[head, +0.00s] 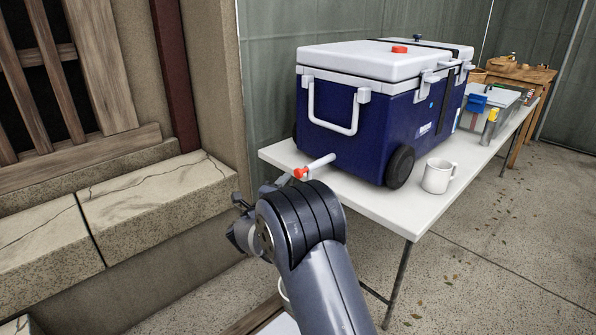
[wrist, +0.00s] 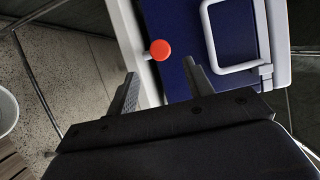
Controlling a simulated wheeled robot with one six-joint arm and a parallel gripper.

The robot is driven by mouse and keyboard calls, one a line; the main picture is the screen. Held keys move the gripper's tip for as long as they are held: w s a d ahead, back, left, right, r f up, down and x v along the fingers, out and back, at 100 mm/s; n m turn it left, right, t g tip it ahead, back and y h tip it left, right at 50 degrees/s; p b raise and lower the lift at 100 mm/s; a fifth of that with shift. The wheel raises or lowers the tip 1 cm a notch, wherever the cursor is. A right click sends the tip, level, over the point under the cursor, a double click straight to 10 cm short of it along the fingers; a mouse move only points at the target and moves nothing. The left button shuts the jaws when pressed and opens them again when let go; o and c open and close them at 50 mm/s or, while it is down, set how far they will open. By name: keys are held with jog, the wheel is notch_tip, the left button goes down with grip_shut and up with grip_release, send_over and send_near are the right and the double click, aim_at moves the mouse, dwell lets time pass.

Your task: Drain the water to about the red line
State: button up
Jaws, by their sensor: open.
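A blue cooler (head: 370,110) with a white lid stands on a white table (head: 400,210). A white drain spout (head: 320,162) sticks out of its near end low down, with a red tap (head: 300,173) at its tip. In the wrist view the red tap (wrist: 161,50) lies just beyond and between my fingertips, apart from them. My gripper (wrist: 162,80) is open and empty, and mostly hidden behind my arm in the head view. No water and no red line show.
A white container (wrist: 6,110) is cut off at the left edge of the wrist view. A white mug (head: 436,176) stands beside the cooler. A stone ledge (head: 150,205) is on the left. Further bins and a wooden table (head: 520,75) stand behind.

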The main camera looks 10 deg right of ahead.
aim_at(297, 175)
jog(key=b+x, duration=0.1)
jog(key=x, duration=0.8)
jog(key=shift+w+d, duration=0.15)
jog(key=shift+w, duration=0.05)
jog(key=shift+c, duration=0.4)
grip_shut()
